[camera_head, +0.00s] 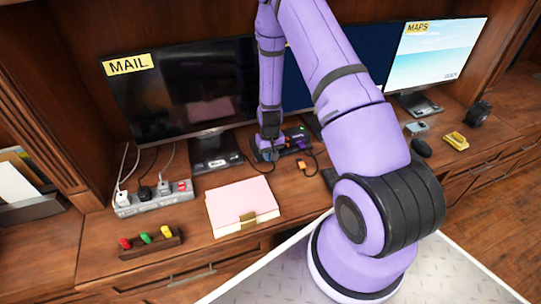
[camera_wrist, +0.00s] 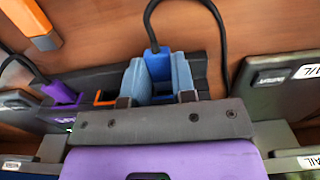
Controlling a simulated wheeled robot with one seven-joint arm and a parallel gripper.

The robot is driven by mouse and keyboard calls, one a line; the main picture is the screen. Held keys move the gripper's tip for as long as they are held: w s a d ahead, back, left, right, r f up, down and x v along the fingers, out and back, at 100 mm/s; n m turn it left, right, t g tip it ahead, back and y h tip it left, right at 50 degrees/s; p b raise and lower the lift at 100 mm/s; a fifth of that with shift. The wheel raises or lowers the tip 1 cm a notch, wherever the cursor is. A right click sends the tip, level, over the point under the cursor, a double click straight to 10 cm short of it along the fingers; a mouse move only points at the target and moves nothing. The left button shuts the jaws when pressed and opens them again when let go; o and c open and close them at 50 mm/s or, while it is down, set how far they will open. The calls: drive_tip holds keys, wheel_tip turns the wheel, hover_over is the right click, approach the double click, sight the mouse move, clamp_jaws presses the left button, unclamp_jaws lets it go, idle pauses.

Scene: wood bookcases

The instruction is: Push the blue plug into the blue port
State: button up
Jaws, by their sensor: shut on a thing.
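The blue plug (camera_wrist: 158,63) with its black cable sits between the two grey-blue fingers of my gripper (camera_wrist: 157,78) in the wrist view, and the fingers are shut on it. Its tip points at the dark port box (camera_wrist: 213,70); the fingers hide most of the blue port, and I cannot tell how far the plug is in. An orange-rimmed port (camera_wrist: 106,97) and a purple plug (camera_wrist: 60,92) show to the left on the same box. In the head view my gripper (camera_head: 268,152) is down at the port box (camera_head: 293,136), where the blue plug is hard to make out.
An orange plug (camera_wrist: 30,22) lies loose on the desk with its cable. Monitor stands (camera_wrist: 283,82) flank the box. A pink folder (camera_head: 240,203), a power strip (camera_head: 152,199) and a rack of coloured pieces (camera_head: 150,242) lie left; a yellow object (camera_head: 455,141) lies right.

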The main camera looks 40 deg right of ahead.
drive_tip(key=shift+w+d, duration=0.25)
drive_tip(key=shift+w, duration=0.6)
drive_tip(key=o, duration=1)
drive_tip(key=shift+r, duration=0.15)
wheel_tip(320, 180, up, 10)
drive_tip(key=shift+r, duration=0.25)
